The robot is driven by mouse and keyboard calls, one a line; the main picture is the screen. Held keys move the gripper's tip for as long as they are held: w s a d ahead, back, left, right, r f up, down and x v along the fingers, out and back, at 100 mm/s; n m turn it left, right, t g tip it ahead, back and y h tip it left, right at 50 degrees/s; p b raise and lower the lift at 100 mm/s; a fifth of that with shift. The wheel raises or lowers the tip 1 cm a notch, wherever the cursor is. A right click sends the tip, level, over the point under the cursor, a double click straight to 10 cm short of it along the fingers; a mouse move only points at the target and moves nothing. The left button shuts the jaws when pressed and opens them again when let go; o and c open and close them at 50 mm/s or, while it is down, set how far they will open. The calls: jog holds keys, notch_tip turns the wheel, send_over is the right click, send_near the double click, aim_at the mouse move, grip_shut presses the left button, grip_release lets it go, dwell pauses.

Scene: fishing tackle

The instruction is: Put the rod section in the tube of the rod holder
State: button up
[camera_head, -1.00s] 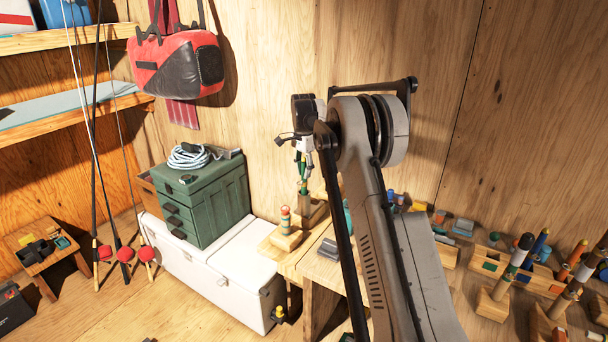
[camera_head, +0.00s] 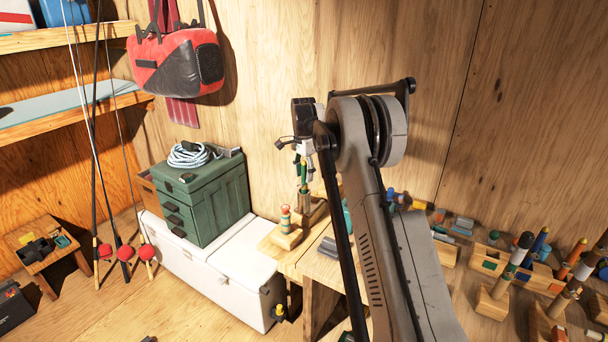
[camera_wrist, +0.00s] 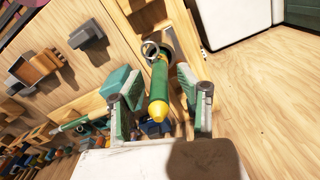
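The rod section (camera_wrist: 159,84) is green with a yellow tip and a metal ring guide near its far end. In the wrist view it lies between the two spread fingers of my gripper (camera_wrist: 160,104), with gaps on both sides. Its far end reaches the rod holder's tube (camera_wrist: 167,41) and appears to be inside it; the exact depth is hidden. In the head view the rod section (camera_head: 303,174) stands about upright above the rod holder (camera_head: 316,212), with my gripper (camera_head: 303,158) around its upper end.
A wooden stand with a red-and-white float (camera_head: 285,218) is beside the holder on the workbench (camera_head: 318,268). A white cooler (camera_head: 222,272) carrying a green tackle box (camera_head: 208,200) stands to the left. Several wooden stands fill the right side.

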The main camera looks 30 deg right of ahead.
notch_tip(320, 180, up, 12)
jog(key=shift+f+b, duration=0.1)
jog(key=shift+b, duration=0.7)
jog(key=shift+a+r, duration=0.1)
jog(key=shift+r, duration=0.25)
jog(key=s+a+r+n+t, duration=0.1)
jog(key=s+a+r+n, duration=0.3)
jog(key=s, duration=0.3)
jog(key=s+a+r+n+t, duration=0.1)
jog(key=s+a+r, duration=0.3)
jog(key=s+a, duration=0.25)
jog(key=s+a+r+n+t, duration=0.25)
jog(key=s+a+r, duration=0.2)
jog(key=s, duration=0.25)
jog(key=s+a+f+n+t, duration=0.1)
jog(key=s+a+f+n, duration=0.1)
jog(key=s, duration=0.7)
jog(key=s+a+f+n+t, duration=0.1)
jog(key=s+a+f+n, duration=0.2)
jog(key=s+f, duration=0.3)
jog(key=s+a+f+n+t, duration=0.1)
jog(key=s+a+f+n, duration=0.2)
jog(key=s, duration=1)
notch_tip(320, 180, down, 2)
jog(key=shift+a+f, duration=0.1)
jog(key=shift+a, duration=0.55)
